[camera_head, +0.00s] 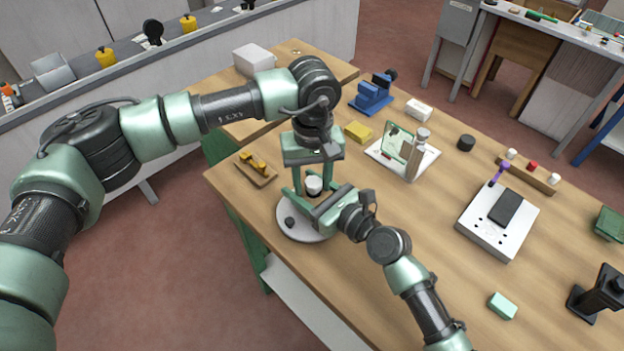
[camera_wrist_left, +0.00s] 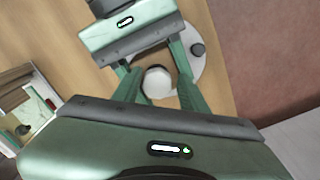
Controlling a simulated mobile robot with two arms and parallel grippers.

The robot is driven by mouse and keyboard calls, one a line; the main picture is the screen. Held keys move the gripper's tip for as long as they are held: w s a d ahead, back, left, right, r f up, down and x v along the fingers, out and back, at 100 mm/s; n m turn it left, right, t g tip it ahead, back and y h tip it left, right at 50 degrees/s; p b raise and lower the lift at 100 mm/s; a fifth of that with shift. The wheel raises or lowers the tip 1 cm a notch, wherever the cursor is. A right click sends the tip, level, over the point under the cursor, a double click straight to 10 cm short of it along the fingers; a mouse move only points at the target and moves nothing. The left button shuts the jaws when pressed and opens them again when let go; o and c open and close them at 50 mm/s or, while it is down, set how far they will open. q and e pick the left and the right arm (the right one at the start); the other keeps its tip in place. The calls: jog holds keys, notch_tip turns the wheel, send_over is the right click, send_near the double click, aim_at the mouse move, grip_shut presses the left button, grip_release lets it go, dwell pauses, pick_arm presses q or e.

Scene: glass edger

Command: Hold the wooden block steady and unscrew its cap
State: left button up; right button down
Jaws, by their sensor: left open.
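A white round cap (camera_head: 314,184) stands above a round pale base plate (camera_head: 293,229) near the table's front left edge. The part under the cap is mostly hidden by my grippers, so I cannot make out a wooden block there. My left gripper (camera_head: 313,188) points down from above. It is open, with a finger on each side of the cap; the left wrist view shows the cap (camera_wrist_left: 157,82) between the fingertips (camera_wrist_left: 160,85) with gaps. My right gripper (camera_head: 317,190) reaches in low from the right, its fingers spread wide around the same spot; I see no contact.
A wooden tray with yellow pieces (camera_head: 256,169) lies left of the plate. A yellow block (camera_head: 358,131), a blue device (camera_head: 373,96) and a white board with upright glass (camera_head: 425,159) stand behind. A grey-white device (camera_head: 480,234) is to the right.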

pick_arm(q)
notch_tip(320, 180, up, 5)
jog(key=shift+d+f, duration=0.1)
jog(key=shift+f, duration=0.05)
jog(key=shift+c, duration=0.4)
pick_arm(e)
jog(key=shift+s+a, duration=0.1)
pick_arm(q)
notch_tip(320, 180, up, 3)
jog(key=m, duration=0.6)
jog(key=shift+f+m, duration=0.1)
jog(key=shift+m, duration=0.2)
notch_tip(320, 180, down, 8)
jog(key=shift+r, duration=0.25)
jog(key=shift+c, duration=0.3)
grip_shut()
jog(key=n, duration=1)
pick_arm(e)
jog(key=shift+d, duration=0.2)
